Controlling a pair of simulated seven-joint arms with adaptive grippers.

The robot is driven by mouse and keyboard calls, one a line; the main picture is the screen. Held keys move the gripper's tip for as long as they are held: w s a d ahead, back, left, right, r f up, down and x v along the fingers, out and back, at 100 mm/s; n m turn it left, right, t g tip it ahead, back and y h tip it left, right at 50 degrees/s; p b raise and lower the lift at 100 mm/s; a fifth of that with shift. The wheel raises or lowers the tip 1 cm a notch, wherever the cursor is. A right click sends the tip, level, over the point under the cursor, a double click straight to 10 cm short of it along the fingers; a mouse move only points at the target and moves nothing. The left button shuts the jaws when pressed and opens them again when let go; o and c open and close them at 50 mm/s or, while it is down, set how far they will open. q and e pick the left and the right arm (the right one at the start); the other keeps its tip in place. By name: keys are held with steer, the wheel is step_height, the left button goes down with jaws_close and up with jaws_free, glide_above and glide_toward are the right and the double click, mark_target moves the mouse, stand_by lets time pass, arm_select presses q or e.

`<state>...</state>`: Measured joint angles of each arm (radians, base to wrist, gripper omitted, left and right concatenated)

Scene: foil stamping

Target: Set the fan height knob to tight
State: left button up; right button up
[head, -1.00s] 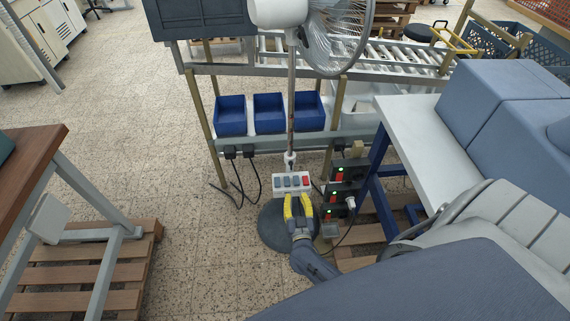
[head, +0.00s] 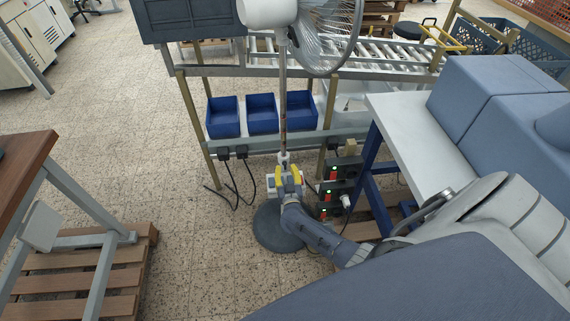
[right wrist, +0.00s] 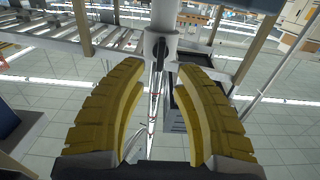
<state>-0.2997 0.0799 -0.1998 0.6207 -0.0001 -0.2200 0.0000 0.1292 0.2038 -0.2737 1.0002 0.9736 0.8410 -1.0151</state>
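The fan's pale pole (head: 283,100) rises from a dark round base (head: 268,232). A white height collar (head: 284,157) sits low on the pole. The collar also shows in the right wrist view (right wrist: 160,42), with a small knob-like part facing me (right wrist: 171,54); its setting cannot be read. My right gripper (head: 288,172) is just below and in front of the collar. In the right wrist view its yellow fingers (right wrist: 160,72) are apart, with nothing gripped between them and the collar just beyond the tips. My left gripper is not in view.
A white switch box (head: 298,184) on the pole is partly hidden by my right gripper. Sockets with plugs (head: 334,192) stand just right. Blue bins (head: 262,113) sit on the rack behind. Open floor lies left of the base.

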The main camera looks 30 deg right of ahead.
mark_target(285, 165)
steer(key=shift+x, duration=1.85)
steer(key=shift+o, duration=0.2)
jaws_close()
steer(key=shift+r, duration=0.1)
